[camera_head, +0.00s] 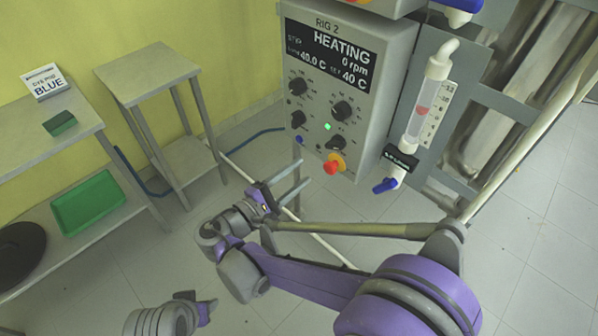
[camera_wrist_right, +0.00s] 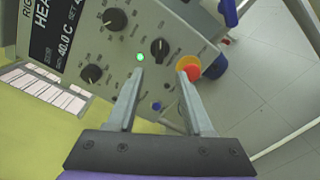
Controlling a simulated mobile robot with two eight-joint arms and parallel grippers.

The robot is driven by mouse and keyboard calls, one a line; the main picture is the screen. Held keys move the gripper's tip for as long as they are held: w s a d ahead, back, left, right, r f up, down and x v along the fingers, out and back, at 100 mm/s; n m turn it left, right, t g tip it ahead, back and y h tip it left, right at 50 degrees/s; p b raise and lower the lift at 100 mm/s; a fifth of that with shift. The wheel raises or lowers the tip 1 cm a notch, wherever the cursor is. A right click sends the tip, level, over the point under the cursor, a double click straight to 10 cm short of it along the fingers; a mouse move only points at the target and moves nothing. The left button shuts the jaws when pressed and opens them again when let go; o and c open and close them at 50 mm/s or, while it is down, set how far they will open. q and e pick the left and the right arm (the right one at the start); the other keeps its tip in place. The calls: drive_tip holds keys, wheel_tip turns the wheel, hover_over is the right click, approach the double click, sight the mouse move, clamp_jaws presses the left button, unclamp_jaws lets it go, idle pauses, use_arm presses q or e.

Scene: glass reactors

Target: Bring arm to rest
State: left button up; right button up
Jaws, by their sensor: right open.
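My right gripper (camera_head: 293,180) is open and empty in the head view. Its two grey fingers point toward the lower front of the control box (camera_head: 347,88) labelled RIG 2, and stand apart from it. In the right wrist view the open fingers (camera_wrist_right: 167,100) show with the panel beyond them and nothing between them. My right arm (camera_head: 310,278) is purple and grey and reaches in from the lower right. A grey and purple part of mine (camera_head: 165,318) shows at the bottom left edge; no left fingertips can be made out.
The box has dark knobs, a lit green lamp (camera_head: 327,127) and a red button (camera_head: 333,166). Right of it hangs a glass tube (camera_head: 425,105) with a blue tap (camera_head: 385,185). A small table (camera_head: 150,70) and a shelf with a green tray (camera_head: 88,205) stand left.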

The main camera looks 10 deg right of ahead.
drive_tip(key=s+d+f+m+g+y, duration=0.25)
drive_tip(key=s+d+f, duration=0.2)
drive_tip(key=d, duration=0.25)
drive_tip(key=s+d+f+m+g+y, duration=0.25)
drive_tip(key=s+d+g+y, duration=0.2)
drive_tip(key=d, duration=0.25)
drive_tip(key=s+a+f+m+y, duration=0.1)
drive_tip(key=s+f+m+y, duration=0.25)
drive_tip(key=s, duration=0.35)
drive_tip(key=s+a+f+m+y, duration=0.1)
drive_tip(key=s+f+m+y, duration=0.1)
drive_tip(key=s+m+y, duration=0.3)
use_arm(q)
wheel_tip(320, 180, up, 15)
drive_tip(key=w+p, duration=0.2)
drive_tip(key=p, duration=1.1)
drive_tip(key=shift+t+p, duration=0.3)
use_arm(e)
wheel_tip(320, 180, up, 15)
drive_tip(key=w+t+h, duration=0.1)
drive_tip(key=shift+f, duration=0.15)
use_arm(q)
drive_tip(key=shift+s, duration=0.1)
use_arm(e)
drive_tip(key=shift+s, duration=0.1)
